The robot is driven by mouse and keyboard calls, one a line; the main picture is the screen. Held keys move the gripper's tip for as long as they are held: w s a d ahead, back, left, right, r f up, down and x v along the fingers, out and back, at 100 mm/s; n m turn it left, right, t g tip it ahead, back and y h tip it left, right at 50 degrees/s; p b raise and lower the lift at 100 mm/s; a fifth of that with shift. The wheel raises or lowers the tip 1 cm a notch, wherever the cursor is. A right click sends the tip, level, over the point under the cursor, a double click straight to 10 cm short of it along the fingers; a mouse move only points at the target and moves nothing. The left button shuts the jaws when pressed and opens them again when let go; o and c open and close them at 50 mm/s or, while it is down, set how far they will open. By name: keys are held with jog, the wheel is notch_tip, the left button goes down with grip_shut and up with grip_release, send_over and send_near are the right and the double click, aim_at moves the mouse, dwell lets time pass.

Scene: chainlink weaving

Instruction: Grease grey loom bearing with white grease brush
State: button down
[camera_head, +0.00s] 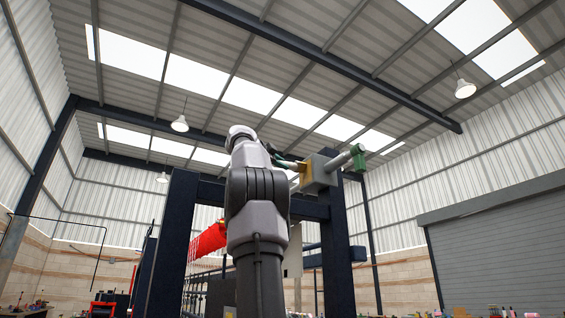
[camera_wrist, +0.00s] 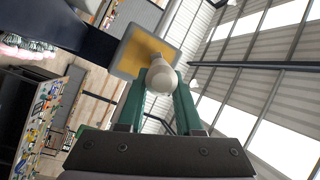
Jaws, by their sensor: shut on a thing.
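The grey loom bearing (camera_head: 318,184) is a block with a yellow face, high at the dark loom frame, right of my arm in the head view. In the wrist view the bearing (camera_wrist: 124,64) shows its yellow face (camera_wrist: 136,46) straight ahead of my gripper. My gripper (camera_wrist: 161,92) has green fingers shut on the white grease brush (camera_wrist: 162,77). The brush's rounded pale end overlaps the lower right of the yellow face. I cannot tell whether it touches. In the head view my gripper (camera_head: 290,164) is beside the bearing's left side, and the brush is hard to make out.
The loom's dark blue posts (camera_head: 335,235) stand behind my arm, with red material (camera_head: 208,241) at left. A light shaft with a green end (camera_head: 358,158) sticks out right of the bearing. A bench with several small items (camera_wrist: 42,120) shows at left in the wrist view.

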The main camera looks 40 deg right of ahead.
jog(key=w+d, duration=0.1)
jog(key=w, duration=0.5)
jog(key=shift+d, duration=0.15)
dwell(0.8)
